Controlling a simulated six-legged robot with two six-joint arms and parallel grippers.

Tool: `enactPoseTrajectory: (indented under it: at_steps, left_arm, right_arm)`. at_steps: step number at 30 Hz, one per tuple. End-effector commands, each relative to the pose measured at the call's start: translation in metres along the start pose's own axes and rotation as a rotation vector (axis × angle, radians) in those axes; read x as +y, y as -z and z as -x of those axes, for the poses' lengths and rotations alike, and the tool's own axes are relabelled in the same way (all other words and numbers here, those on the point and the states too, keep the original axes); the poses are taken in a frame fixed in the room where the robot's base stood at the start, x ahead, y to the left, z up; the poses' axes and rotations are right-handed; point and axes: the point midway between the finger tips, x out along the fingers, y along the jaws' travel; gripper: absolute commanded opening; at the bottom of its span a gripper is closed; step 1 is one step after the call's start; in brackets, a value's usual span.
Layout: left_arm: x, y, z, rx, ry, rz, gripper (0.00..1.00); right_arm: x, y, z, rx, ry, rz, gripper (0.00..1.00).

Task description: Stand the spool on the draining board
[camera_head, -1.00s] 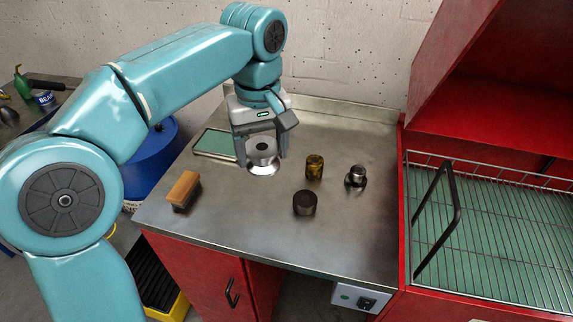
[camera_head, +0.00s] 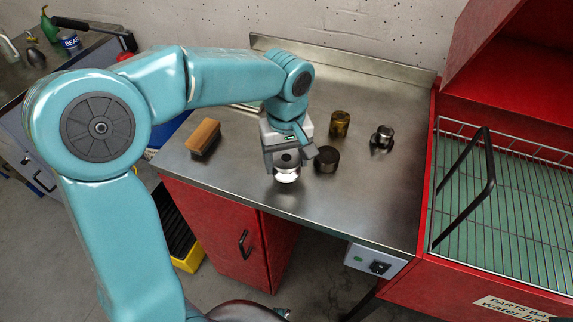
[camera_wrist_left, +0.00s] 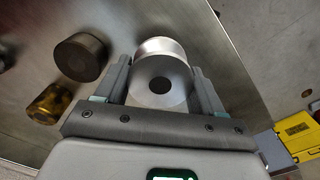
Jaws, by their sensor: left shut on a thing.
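The spool is a shiny silver piece with wide flanges and a dark centre hole (camera_head: 287,175). My left gripper (camera_head: 287,160) is shut on it, pointing down over the front part of the steel bench. In the left wrist view the spool (camera_wrist_left: 160,82) sits between the two grey fingers, its round end facing the camera. I cannot tell how far it is above the bench.
A dark cylinder (camera_head: 327,159) stands close right of the gripper. An amber-brown cylinder (camera_head: 340,123) and a silver stepped part (camera_head: 382,138) are farther back. A wooden brush (camera_head: 203,137) lies at left. A black handle (camera_head: 470,190) rises over the rack's left side.

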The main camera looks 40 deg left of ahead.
Motion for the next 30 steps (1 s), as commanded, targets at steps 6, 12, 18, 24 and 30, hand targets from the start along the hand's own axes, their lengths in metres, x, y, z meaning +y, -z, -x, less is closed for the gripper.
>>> enactPoseTrajectory:
  at_steps: [6,12,18,24,30]
  left_arm:
    - [0.001,0.001,-0.025,0.0,0.0,-0.001,0.24]
    - [0.001,0.001,-0.025,0.001,-0.001,-0.001,0.24]
    - [0.001,0.001,-0.028,0.001,0.0,-0.001,0.81]
    - [0.001,0.001,-0.028,0.0,0.0,-0.001,0.95]
    - [0.001,0.001,-0.021,0.001,0.0,-0.001,0.95]
  right_arm:
    - [0.001,0.0,-0.002,0.0,0.0,0.0,0.0]
    - [0.001,0.0,-0.002,0.0,0.0,0.0,0.0]
    - [0.002,0.0,-0.005,0.0,0.0,0.0,0.0]
    - [0.002,0.0,-0.005,0.0,0.0,0.0,0.0]
    - [0.0,0.0,0.001,0.0,0.0,0.0,0.0]
